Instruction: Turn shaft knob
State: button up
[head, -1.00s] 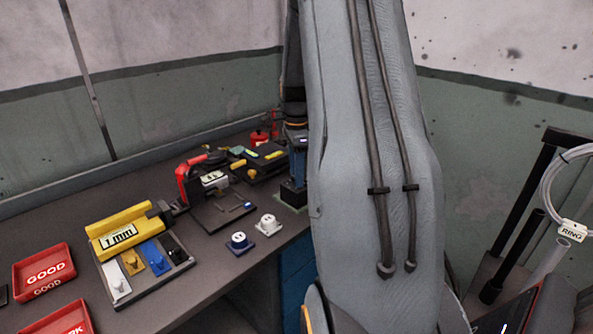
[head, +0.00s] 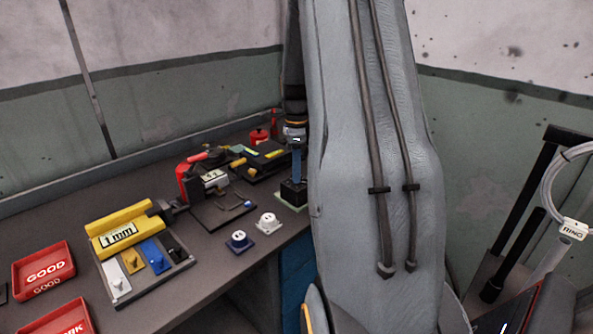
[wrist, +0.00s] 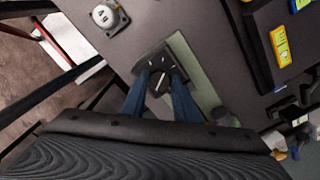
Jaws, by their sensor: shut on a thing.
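The shaft knob (wrist: 166,79) is dark with a pale mark, on a black block with a pale mark beside it. In the wrist view the two blue fingers of my gripper (wrist: 162,84) stand on either side of the knob, shut on it. In the head view my gripper (head: 297,168) points down over the black block (head: 293,191) at the bench's right end. The knob itself is hidden by the fingers there.
A red-handled device (head: 185,180) and a black case with yellow parts (head: 262,160) are to the left. My arm covers the right of the block.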

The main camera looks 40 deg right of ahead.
jog(key=m, duration=0.5)
jog(key=shift+m+b, duration=0.35)
jog(key=shift+m, duration=0.05)
jog(key=shift+r, duration=0.1)
dwell(0.3)
jog(key=o, duration=1.1)
jog(key=shift+c, duration=0.2)
jog(key=shift+r+b, duration=1)
jog(key=shift+r, duration=2.85)
